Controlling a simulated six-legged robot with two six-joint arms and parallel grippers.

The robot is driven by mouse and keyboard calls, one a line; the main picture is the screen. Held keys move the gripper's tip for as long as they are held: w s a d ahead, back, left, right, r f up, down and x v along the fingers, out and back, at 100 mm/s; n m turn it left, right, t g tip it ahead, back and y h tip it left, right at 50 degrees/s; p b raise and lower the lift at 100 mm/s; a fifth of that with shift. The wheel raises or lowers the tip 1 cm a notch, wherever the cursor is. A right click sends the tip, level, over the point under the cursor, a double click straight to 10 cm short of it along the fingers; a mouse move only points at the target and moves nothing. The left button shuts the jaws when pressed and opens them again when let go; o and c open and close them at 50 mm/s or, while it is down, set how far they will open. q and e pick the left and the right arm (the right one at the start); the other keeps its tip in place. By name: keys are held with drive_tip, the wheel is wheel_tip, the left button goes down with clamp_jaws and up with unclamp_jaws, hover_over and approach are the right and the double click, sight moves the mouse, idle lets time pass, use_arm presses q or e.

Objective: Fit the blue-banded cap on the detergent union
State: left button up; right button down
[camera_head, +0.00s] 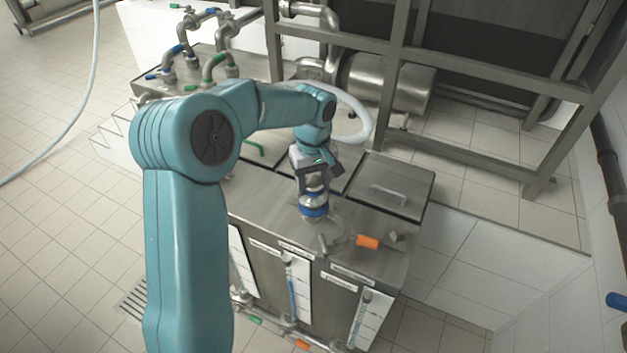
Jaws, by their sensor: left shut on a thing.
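My left gripper (312,182) reaches down from above over the front of the steel tank top, shut on the blue-banded cap (314,209). The cap is a metal piece with a blue band, held below the fingers. Small metal fittings (325,242) show just below and in front of the cap. I cannot tell which of them is the detergent union, or whether the cap touches it. My right gripper is not in view.
An orange piece (367,241) lies on the steel tank top (385,218), right of the cap. Lids with handles (388,195) are behind. Pipes with green and blue handles (215,68) stand at the back left. Sight gauges (300,290) line the front. A steel frame (395,75) rises behind.

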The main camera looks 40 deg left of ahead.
use_arm(q)
drive_tip(key=shift+f, duration=0.35)
drive_tip(key=shift+f+b, duration=0.1)
drive_tip(key=shift+b, duration=0.2)
drive_tip(key=shift+f+b, duration=0.3)
drive_tip(key=shift+f, duration=0.15)
drive_tip(key=shift+f, duration=0.2)
drive_tip(key=shift+f, duration=0.1)
drive_tip(key=o, duration=1.4)
